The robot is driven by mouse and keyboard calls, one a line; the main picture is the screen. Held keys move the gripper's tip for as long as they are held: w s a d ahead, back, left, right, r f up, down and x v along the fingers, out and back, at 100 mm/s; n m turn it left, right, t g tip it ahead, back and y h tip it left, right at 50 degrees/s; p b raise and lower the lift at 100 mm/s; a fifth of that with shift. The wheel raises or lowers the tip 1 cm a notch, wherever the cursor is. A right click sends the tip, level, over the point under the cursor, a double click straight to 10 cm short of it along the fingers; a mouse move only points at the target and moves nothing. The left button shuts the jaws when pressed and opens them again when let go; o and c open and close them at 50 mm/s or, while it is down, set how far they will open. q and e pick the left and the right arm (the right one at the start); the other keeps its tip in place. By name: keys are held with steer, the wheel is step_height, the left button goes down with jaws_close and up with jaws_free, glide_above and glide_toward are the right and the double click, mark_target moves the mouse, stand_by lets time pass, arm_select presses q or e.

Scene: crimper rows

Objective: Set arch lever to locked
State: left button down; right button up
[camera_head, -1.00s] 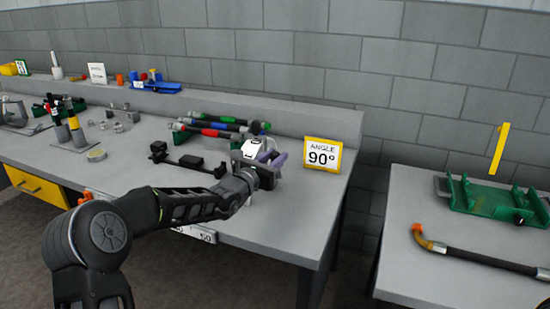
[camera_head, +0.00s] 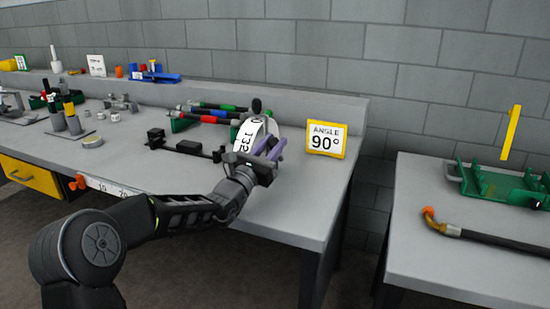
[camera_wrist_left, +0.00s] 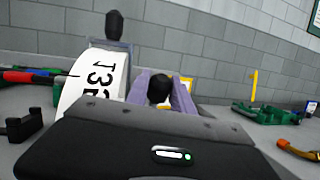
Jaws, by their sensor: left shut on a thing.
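The arch device stands near the right end of the long grey bench. Its white curved scale with black numbers (camera_head: 246,138) also shows large in the left wrist view (camera_wrist_left: 93,88). A black knob (camera_head: 256,105) on a grey upright rises behind the scale; it also shows in the wrist view (camera_wrist_left: 114,26). My left gripper (camera_head: 270,148) is at the device, just right of the scale, its purple fingers shut around a second black knob (camera_wrist_left: 159,89). The shaft under this knob is hidden by my gripper. My right gripper is not in view.
A yellow-framed "ANGLE 90°" sign (camera_head: 325,140) stands close to the right. A black clamp-like bar (camera_head: 182,146) and several coloured-grip tools (camera_head: 212,116) lie to the left and behind. A second table (camera_head: 425,270) with a green fixture (camera_head: 500,187) is across a gap.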

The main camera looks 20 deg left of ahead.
arm_select(q)
steer(key=shift+s+f+t+b, duration=0.25)
steer(key=shift+f+t+b, duration=0.15)
steer(key=shift+f+b, duration=0.25)
steer(key=shift+r, duration=0.3)
steer(key=c, duration=1.4)
jaws_free()
steer(key=shift+s, duration=0.1)
steer(key=shift+v, duration=3.85)
steer(key=shift+f, duration=0.1)
steer(key=shift+c, duration=0.3)
